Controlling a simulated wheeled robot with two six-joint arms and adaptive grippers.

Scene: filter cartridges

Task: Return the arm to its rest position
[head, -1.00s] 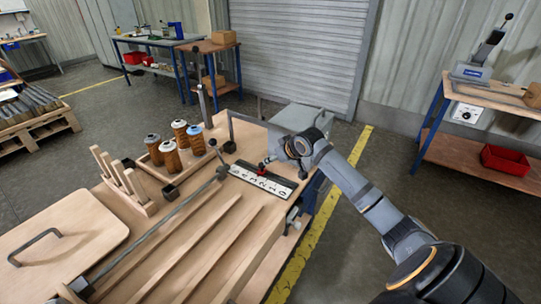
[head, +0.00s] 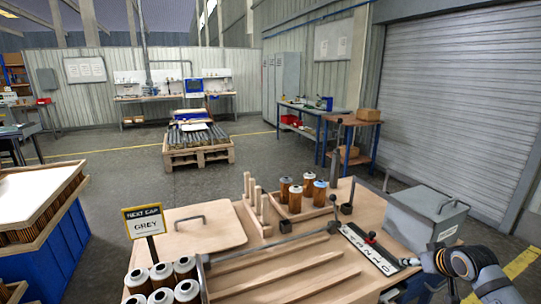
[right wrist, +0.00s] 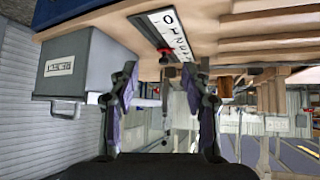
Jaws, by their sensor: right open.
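My right arm comes in from the lower right in the head view. Its wrist end with the gripper (head: 432,262) is at the table's right edge, by the numbered strip and the grey box. In the right wrist view the two fingers of the right gripper (right wrist: 160,88) stand apart with nothing held between them. The numbered strip (right wrist: 178,38) with its red slider appears above the fingers there. My left gripper is not in view.
Amber filter cartridges (head: 296,198) stand in a wooden tray beside wooden pegs (head: 256,204). A grey lidded box (head: 428,215) is at the right. A handled board (head: 205,232) lies at the left.

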